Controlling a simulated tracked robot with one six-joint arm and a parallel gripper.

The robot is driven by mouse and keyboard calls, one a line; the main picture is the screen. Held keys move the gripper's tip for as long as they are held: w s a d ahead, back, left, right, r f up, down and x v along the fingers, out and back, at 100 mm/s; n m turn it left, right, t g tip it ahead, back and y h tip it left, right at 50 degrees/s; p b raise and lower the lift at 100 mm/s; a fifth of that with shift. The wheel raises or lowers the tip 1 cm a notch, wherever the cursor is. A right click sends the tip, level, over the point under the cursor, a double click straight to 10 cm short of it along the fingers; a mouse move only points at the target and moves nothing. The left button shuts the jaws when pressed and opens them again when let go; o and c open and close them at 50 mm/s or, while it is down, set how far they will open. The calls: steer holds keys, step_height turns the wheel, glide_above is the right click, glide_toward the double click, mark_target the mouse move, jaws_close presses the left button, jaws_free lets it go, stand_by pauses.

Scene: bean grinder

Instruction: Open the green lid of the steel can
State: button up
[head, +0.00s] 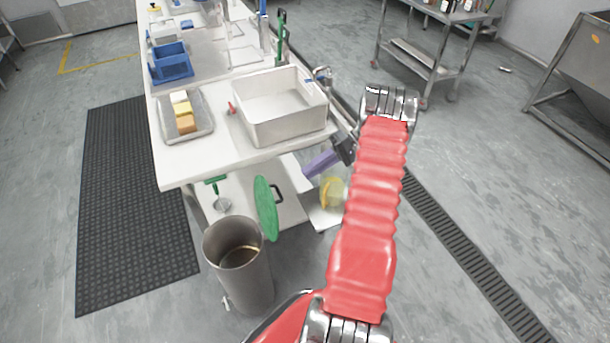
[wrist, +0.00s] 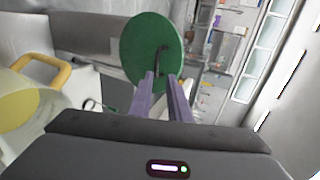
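The steel can (head: 240,270) stands on the floor at the end of the white table, its mouth uncovered and its inside visible. The green lid (head: 265,208) stands nearly upright at the can's right rim. Its dark handle (head: 278,194) is on the side facing my gripper. My gripper (head: 308,170), with purple fingers, is to the right of the lid and apart from it. In the wrist view the fingers (wrist: 161,76) show a gap with nothing held. The lid (wrist: 138,42) and its handle (wrist: 162,58) are straight ahead beyond the fingertips. The lid's hinge is not clear.
The white table (head: 185,165) carries a sink basin (head: 285,128) and a grey tray (head: 168,112) with sponges. A clear container with a yellow part (head: 332,190) is close below my gripper. A black mat (head: 130,240) lies left of the can.

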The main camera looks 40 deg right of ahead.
steer(key=w+a+r+g+h, duration=0.1)
steer(key=a+r, duration=0.2)
steer(key=r, duration=0.1)
steer(key=w+a+r+g+h, duration=0.1)
steer(key=a+r, duration=0.2)
steer(key=w+a+r+n+g+h, duration=0.1)
steer(key=a+r, duration=0.3)
steer(key=shift+w+r, duration=0.3)
jaws_close()
steer(key=s+a+r+n+h, duration=0.1)
steer(key=s+a+r+h, duration=0.3)
steer(key=a+r, duration=0.5)
steer(key=s+a+r+n+h, duration=0.1)
steer(key=s+a+r+h, duration=0.4)
steer(key=a, duration=0.6)
steer(key=s+a+r+n+t, duration=0.1)
steer(key=s+a+r+t, duration=0.2)
steer(key=s+a, duration=0.4)
steer(key=shift+s+r+t+h, duration=0.3)
steer(key=shift+s+t, duration=0.2)
steer(key=shift+s, duration=0.2)
